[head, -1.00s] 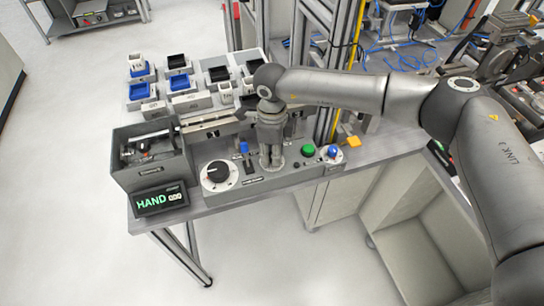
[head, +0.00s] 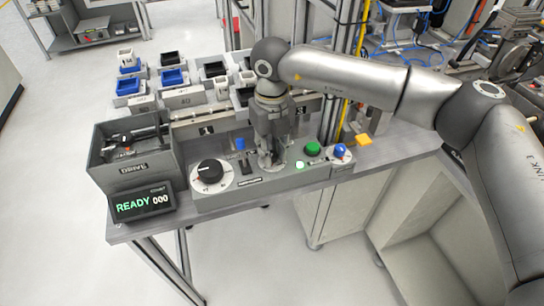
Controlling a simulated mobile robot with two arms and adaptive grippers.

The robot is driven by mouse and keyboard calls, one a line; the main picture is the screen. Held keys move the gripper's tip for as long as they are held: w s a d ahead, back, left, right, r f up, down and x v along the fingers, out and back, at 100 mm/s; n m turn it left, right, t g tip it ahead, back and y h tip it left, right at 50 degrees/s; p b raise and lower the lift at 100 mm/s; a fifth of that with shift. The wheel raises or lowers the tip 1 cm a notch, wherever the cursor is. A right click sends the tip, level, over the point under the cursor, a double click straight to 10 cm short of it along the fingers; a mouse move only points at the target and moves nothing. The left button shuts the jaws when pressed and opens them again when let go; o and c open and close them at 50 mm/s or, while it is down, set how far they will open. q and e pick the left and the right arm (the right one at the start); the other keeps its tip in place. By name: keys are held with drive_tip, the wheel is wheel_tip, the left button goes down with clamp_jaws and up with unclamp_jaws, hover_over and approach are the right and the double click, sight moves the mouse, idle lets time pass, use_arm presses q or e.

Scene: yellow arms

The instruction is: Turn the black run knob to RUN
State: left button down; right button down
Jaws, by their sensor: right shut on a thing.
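A grey control panel (head: 325,177) runs along the front of the bench. My right gripper (head: 271,163) points down onto its middle and is shut on what seems to be the black run knob, which the fingers hide almost wholly. I cannot read the knob's position. A display (head: 143,202) at the left reads "READY 000". A larger black knob on a white dial (head: 211,171) sits apart, left of the gripper. My left gripper is not in view.
A blue-topped lever (head: 240,144) stands left of the gripper. A lit white button (head: 299,164), a green button (head: 312,149) and a blue knob (head: 340,150) are close on its right.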

drive_tip(key=shift+m+b, duration=1.25)
drive_tip(key=shift+m, duration=0.55)
drive_tip(key=shift+r, duration=0.1)
drive_tip(key=c, duration=1.3)
unclamp_jaws()
drive_tip(key=shift+o, duration=0.2)
wheel_tip(320, 180, up, 12)
